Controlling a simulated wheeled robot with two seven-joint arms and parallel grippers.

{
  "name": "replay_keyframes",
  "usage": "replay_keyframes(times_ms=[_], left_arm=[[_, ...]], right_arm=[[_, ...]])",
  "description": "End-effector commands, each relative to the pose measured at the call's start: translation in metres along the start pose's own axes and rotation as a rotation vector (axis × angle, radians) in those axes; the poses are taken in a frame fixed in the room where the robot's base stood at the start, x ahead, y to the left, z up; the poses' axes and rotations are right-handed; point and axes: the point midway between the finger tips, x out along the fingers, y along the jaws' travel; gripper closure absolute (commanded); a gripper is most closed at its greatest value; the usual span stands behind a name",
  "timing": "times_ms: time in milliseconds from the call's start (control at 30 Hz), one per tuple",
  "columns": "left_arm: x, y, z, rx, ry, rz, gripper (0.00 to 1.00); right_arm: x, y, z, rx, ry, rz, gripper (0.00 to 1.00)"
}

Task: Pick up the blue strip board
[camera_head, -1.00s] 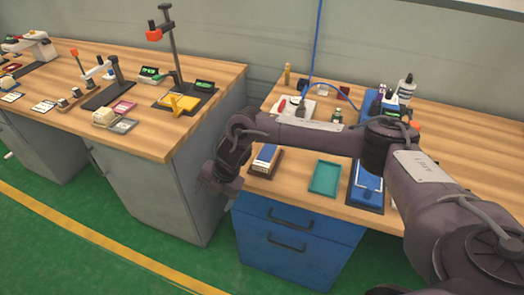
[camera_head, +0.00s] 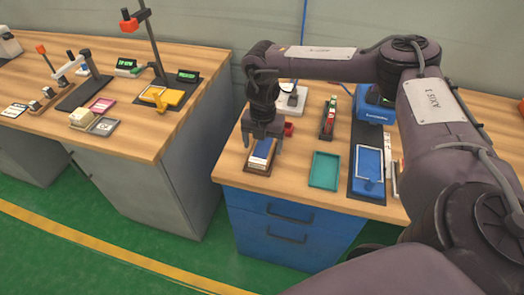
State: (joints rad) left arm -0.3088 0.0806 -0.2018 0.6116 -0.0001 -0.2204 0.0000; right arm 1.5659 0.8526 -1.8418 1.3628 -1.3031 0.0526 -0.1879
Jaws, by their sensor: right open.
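The blue strip board (camera_head: 262,150) lies in a brown holder (camera_head: 248,170) near the front left corner of the right workbench, with a pale piece at its front end. My right gripper (camera_head: 263,143) points down over it. Its fingers are open, one on each side of the board in this view. I cannot tell whether the fingertips are level with the board or still above it. The gripper hides the board's far end. My left gripper is not in view.
A teal tray (camera_head: 324,171) and a blue fixture on a dark base (camera_head: 369,171) stand to the right on the bench. A small red item (camera_head: 288,129) is just behind the gripper. The left bench (camera_head: 160,130) carries several devices; a gap separates the benches.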

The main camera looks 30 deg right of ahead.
Motion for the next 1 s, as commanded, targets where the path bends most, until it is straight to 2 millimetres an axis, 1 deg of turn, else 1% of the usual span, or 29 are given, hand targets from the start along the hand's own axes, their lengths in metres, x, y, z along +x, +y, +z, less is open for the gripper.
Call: replay_keyframes(times_ms=[33,133,367,467,767,1000], left_arm=[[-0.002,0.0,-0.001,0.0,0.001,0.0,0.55],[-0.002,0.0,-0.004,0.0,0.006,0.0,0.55],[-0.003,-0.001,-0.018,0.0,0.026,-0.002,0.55],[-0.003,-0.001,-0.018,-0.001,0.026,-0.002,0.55],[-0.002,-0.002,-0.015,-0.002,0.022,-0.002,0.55],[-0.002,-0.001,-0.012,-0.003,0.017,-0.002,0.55]], right_arm=[[0.006,0.0,-0.001,0.0,0.001,-0.002,0.2],[0.014,0.001,0.0,-0.001,0.0,0.0,0.2],[0.017,0.001,0.0,-0.001,0.0,0.001,0.2],[0.017,0.001,0.0,0.0,0.0,0.001,0.3],[0.016,0.001,0.0,0.0,0.0,0.001,0.7],[0.015,0.001,0.0,0.0,0.0,0.002,0.71]])
